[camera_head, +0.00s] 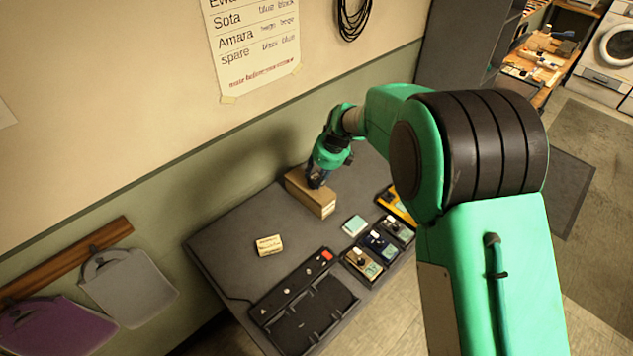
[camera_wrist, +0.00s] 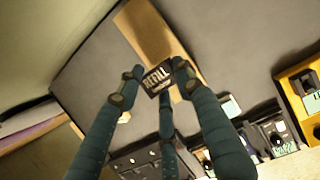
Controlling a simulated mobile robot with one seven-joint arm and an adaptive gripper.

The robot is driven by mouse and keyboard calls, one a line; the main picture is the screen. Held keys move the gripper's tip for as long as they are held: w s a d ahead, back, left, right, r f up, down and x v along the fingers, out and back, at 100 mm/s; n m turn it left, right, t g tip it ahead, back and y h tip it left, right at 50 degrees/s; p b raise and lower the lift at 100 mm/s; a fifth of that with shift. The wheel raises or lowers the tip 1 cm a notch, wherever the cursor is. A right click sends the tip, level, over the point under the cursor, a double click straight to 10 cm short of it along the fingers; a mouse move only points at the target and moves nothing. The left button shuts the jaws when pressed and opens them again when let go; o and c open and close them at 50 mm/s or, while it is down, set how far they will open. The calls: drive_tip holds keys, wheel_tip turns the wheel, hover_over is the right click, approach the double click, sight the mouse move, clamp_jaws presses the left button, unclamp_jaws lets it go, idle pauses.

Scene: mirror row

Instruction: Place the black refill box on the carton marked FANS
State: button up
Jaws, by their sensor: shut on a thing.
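The small black refill box with pale markings (camera_wrist: 157,77) is held between the fingertips of my gripper (camera_wrist: 157,80) in the wrist view. The fingers are shut on it. A long brown carton (camera_head: 312,203) lies at the back of the grey table in the head view. It also shows behind the box in the wrist view (camera_wrist: 152,28). My gripper (camera_head: 317,179) is over the carton's top in the head view and hides part of it. I cannot tell whether the box touches the carton. No FANS marking is readable on the faces I see.
The grey table (camera_head: 225,240) also bears a cream label card (camera_head: 269,245), a black tray (camera_head: 305,312), a pale green block (camera_head: 354,225), and several small devices in dark holders (camera_head: 377,245). A yellow holder (camera_head: 397,205) is at the right edge.

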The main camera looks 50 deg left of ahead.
sight(317, 180)
drive_tip(key=shift+w+a, duration=0.35)
drive_tip(key=shift+a, duration=0.15)
drive_tip(key=shift+f+b, duration=0.55)
drive_tip(key=shift+f, duration=1.25)
drive_tip(key=o, duration=0.9)
drive_tip(key=shift+o, duration=0.2)
drive_tip(key=p+v, duration=0.2)
drive_tip(key=v, duration=1)
